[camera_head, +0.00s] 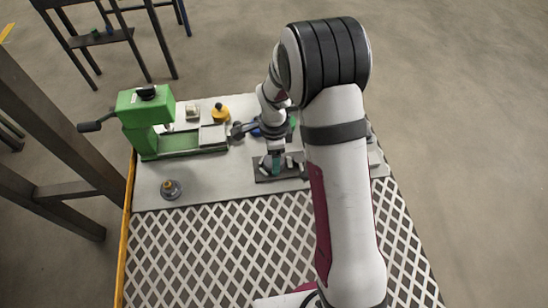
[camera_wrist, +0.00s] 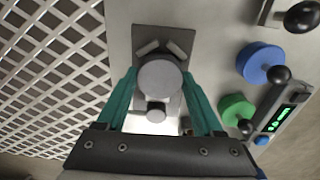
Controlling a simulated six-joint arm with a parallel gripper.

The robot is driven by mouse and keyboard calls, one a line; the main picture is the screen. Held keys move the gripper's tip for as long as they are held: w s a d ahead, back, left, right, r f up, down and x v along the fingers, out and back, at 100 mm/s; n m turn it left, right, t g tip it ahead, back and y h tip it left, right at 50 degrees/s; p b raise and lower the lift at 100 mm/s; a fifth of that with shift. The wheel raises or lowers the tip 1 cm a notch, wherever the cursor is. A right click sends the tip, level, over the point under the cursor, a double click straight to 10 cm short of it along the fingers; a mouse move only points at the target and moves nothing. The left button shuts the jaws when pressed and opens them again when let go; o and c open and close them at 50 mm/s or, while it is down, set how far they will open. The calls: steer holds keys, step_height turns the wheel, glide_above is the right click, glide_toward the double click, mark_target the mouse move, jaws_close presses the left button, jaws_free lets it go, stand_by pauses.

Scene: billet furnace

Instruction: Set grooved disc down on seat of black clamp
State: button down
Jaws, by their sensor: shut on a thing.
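The grooved disc (camera_wrist: 159,76) shows in the wrist view as a round grey piece between the two teal fingers of my gripper (camera_wrist: 161,84). My gripper is shut on it. Any groove on its rim is hidden. The black clamp (camera_wrist: 179,37) appears behind the disc as a dark plate with two pale angled pads. The disc covers much of the clamp's middle, so I cannot tell whether it touches the seat. In the head view my gripper (camera_head: 277,163) points down over the dark clamp plate (camera_head: 263,175); the disc cannot be made out there.
A green press (camera_head: 148,108) with a black handle stands at the table's left. A yellow knob (camera_head: 220,113) is behind. A grey round piece with an orange top (camera_head: 171,188) stands front left. Blue (camera_wrist: 261,62) and green (camera_wrist: 236,109) round pieces and a display box lie beside the clamp.

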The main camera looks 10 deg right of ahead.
steer(key=shift+f, duration=0.4)
jaws_free()
steer(key=shift+f, duration=0.1)
step_height(320, 180, up, 11)
steer(key=s+r+n, duration=0.5)
steer(key=s+r, duration=0.3)
steer(key=s, duration=0.4)
steer(key=s+n, duration=0.2)
steer(key=s, duration=0.2)
steer(key=s+n+y, duration=0.1)
steer(key=s+n, duration=0.2)
steer(key=s, duration=0.2)
steer(key=s+n, duration=0.2)
steer(key=s, duration=0.3)
steer(key=shift+s+a+r+y, duration=0.1)
steer(key=shift+a+r+y, duration=0.05)
steer(key=shift+r+y, duration=0.2)
